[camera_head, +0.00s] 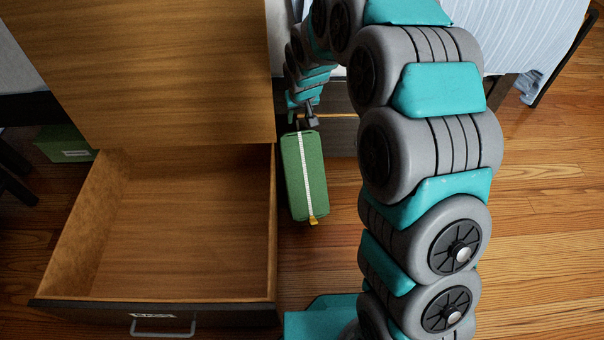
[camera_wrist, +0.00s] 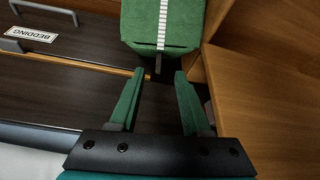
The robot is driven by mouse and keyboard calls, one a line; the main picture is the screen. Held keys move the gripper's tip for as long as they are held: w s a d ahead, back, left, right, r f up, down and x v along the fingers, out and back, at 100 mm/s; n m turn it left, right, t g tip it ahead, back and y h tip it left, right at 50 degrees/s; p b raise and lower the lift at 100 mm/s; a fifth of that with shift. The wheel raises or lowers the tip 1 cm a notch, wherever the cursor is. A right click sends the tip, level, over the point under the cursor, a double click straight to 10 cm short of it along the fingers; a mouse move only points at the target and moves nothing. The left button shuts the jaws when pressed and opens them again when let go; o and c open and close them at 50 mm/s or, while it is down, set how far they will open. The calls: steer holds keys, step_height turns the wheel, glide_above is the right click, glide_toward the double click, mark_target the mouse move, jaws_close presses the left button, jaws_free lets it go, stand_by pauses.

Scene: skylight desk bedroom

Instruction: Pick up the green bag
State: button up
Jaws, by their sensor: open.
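The green bag (camera_head: 313,172), a boxy green case with a pale zipper strip down its middle, is right of the open drawer in the head view. An orange-yellow tab shows at its lower end. My gripper (camera_head: 304,120) is at its upper end. In the wrist view the bag (camera_wrist: 183,22) is at the top centre, just beyond my fingertips. My gripper (camera_wrist: 158,75) is open there, its two green fingers apart, with a small dark tab of the bag near the gap between them. I cannot tell whether the fingers touch it.
An open, empty wooden drawer (camera_head: 185,220) stands left of the bag below a wooden panel (camera_head: 160,70). A dark drawer front with a "BEDDING" label (camera_wrist: 31,34) is near my gripper. A green box (camera_head: 65,144) is at far left. Wooden floor (camera_head: 545,215) is clear at right.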

mark_target(298, 127)
steer(key=shift+b+x, duration=0.35)
steer(key=shift+x, duration=2.4)
steer(key=shift+s+d, duration=0.1)
steer(key=shift+s, duration=0.05)
steer(key=shift+c, duration=0.4)
jaws_close()
